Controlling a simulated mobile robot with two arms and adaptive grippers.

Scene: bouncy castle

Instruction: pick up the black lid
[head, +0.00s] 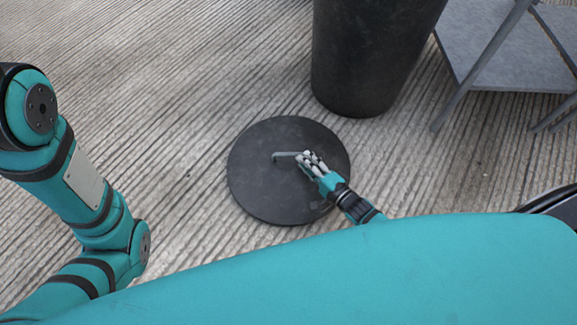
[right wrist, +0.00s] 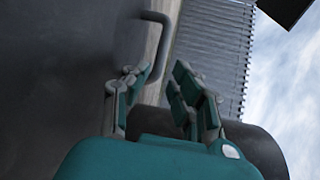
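The black lid (head: 262,195) is a round dark disc lying flat on the floor in the middle of the head view. A thin grey bar handle (head: 284,155) stands out from its top. My right gripper (head: 307,159) is over the lid at the right end of the handle. In the right wrist view the fingers of the right gripper (right wrist: 155,85) are spread apart with a gap between them. The bent handle (right wrist: 163,45) shows just beyond the left finger; whether they touch is unclear. The lid (right wrist: 50,80) fills the left side there. My left gripper is out of the picture.
A tall black bin (head: 370,50) stands just behind the lid, to the right. A grey table or stand with metal legs (head: 500,45) is at the top right. The ribbed floor (head: 180,90) left of the lid is clear.

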